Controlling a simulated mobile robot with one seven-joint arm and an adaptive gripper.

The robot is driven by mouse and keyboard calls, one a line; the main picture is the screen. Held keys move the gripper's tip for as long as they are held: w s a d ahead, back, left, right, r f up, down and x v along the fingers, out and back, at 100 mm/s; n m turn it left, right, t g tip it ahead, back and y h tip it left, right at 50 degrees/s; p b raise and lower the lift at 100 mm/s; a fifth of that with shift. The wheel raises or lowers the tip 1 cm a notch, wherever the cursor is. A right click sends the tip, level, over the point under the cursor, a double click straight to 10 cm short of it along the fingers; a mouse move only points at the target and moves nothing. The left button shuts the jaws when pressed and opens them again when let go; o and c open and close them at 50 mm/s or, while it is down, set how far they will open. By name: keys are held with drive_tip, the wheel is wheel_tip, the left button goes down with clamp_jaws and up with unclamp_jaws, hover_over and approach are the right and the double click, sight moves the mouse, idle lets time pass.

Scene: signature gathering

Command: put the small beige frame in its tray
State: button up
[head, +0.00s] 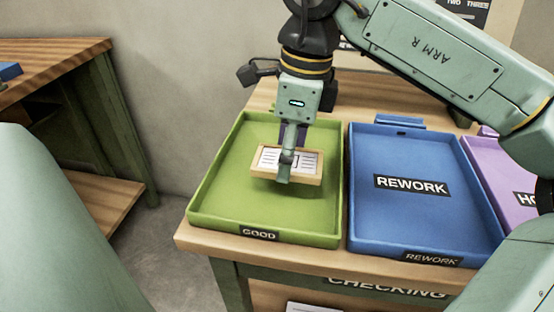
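The small beige frame (311,178) has a white inner face with dark printed lines. It is inside the outline of the green tray (208,213) labelled GOOD, near the tray's middle right. A shadow lies below it, and I cannot tell whether it touches the tray floor. My gripper (285,172) reaches down over the frame from above, with a finger across its front edge. The frame seems to be between the fingers, and the rear finger is partly hidden.
The blue tray (366,220) labelled REWORK stands right of the green one, and a purple tray (487,168) stands beyond it. All are on a wooden table (310,252). Another wooden table (62,50) is at the left. The green tray's left side is clear.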

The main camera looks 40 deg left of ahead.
sight(279, 156)
drive_tip(key=shift+s+a, duration=0.3)
drive_tip(key=shift+a, duration=0.65)
drive_tip(key=shift+f, duration=1.85)
drive_tip(key=shift+f, duration=0.15)
drive_tip(key=o, duration=1.2)
drive_tip(key=shift+c, duration=0.2)
drive_tip(key=r, duration=0.8)
drive_tip(key=d+r+p, duration=0.1)
drive_tip(key=r, duration=0.3)
drive_tip(key=shift+w+d+r, duration=0.1)
drive_tip(key=shift+w+r, duration=0.05)
drive_tip(key=shift+w, duration=0.25)
